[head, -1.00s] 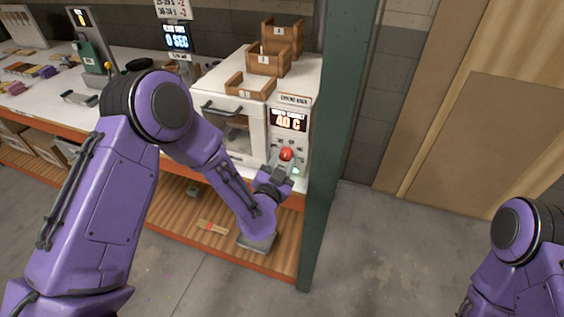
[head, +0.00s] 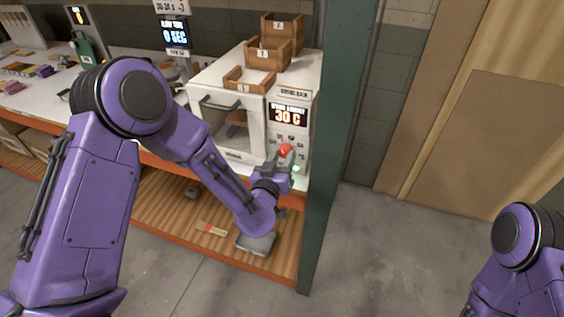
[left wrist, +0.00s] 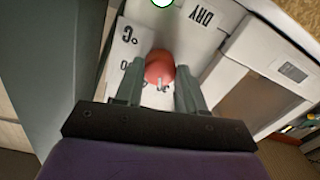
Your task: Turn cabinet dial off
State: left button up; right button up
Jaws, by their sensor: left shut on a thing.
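The white cabinet (head: 232,100) stands on the bench with a display (head: 288,116) on its right panel reading 30 C. Its red dial (head: 285,151) sits below the display. In the left wrist view the red dial (left wrist: 159,68) lies between the two fingers, with a small pale mark near its lower edge. My left gripper (head: 284,165) is shut on the dial, and it also shows in the left wrist view (left wrist: 160,92). Printed labels, among them "DRY" and "°C", surround the dial. A green light (left wrist: 162,2) glows beside "DRY". My right gripper is out of view.
A green post (head: 338,140) stands close to the right of the cabinet. Wooden boxes (head: 270,55) sit on the cabinet top. A wooden lower shelf (head: 180,205) runs under the bench. The floor at right is clear.

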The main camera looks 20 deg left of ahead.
pick_arm(q)
jog(key=n+b, duration=0.2)
jog(key=n, duration=0.3)
jog(key=shift+n, duration=0.3)
jog(key=n+b, duration=0.2)
jog(key=n, duration=0.2)
jog(key=shift+n, duration=0.3)
jog(key=o, duration=1.1)
jog(key=shift+c, duration=0.2)
